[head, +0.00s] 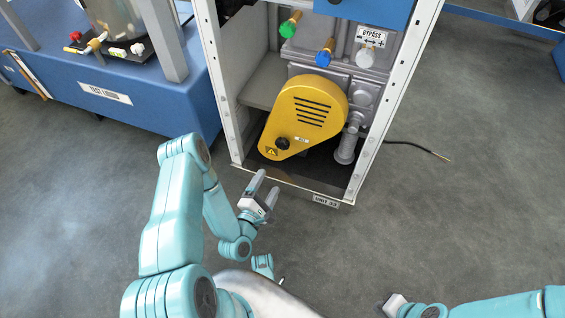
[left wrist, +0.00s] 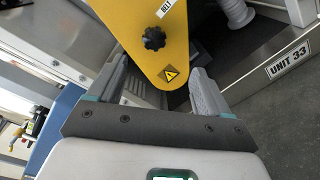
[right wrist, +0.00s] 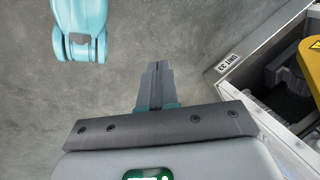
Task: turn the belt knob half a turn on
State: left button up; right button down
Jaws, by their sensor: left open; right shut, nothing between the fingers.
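The belt knob (head: 282,144) is a small black lobed knob on the lower end of the yellow belt cover (head: 308,112), beside a small BELT label. It also shows in the left wrist view (left wrist: 154,38), ahead of the fingers and roughly between them. My left gripper (head: 262,190) is open and empty, below and in front of the knob, apart from it; its fingers show at both sides in the left wrist view (left wrist: 160,85). My right gripper (right wrist: 157,68) is shut and empty, pointing over bare floor, left of the cabinet in the right wrist view.
The cover sits inside the open white cabinet frame marked UNIT 33 (head: 326,201), whose posts stand on both sides. Green (head: 290,26) and blue (head: 325,54) knobs are above. A blue bench (head: 150,108) is at left. The floor at right is clear except a cable (head: 420,148).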

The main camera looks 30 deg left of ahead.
pick_arm(q)
jog(key=w+a+b, duration=0.2)
jog(key=w, duration=0.5)
jog(key=w+a+n+b, duration=0.1)
jog(key=w+a+b, duration=0.1)
jog(key=w, duration=0.6)
jog(key=shift+w+a+f+b, duration=0.25)
jog(key=shift+a+b, duration=0.15)
jog(key=shift+b, duration=0.4)
jog(key=c, duration=1)
pick_arm(e)
jog(key=w+f+t, duration=0.1)
jog(key=w+f, duration=0.3)
jog(key=f, duration=0.2)
jog(key=shift+d+f+t, duration=0.2)
jog(key=shift+d+t, duration=0.05)
jog(key=shift+t, duration=0.05)
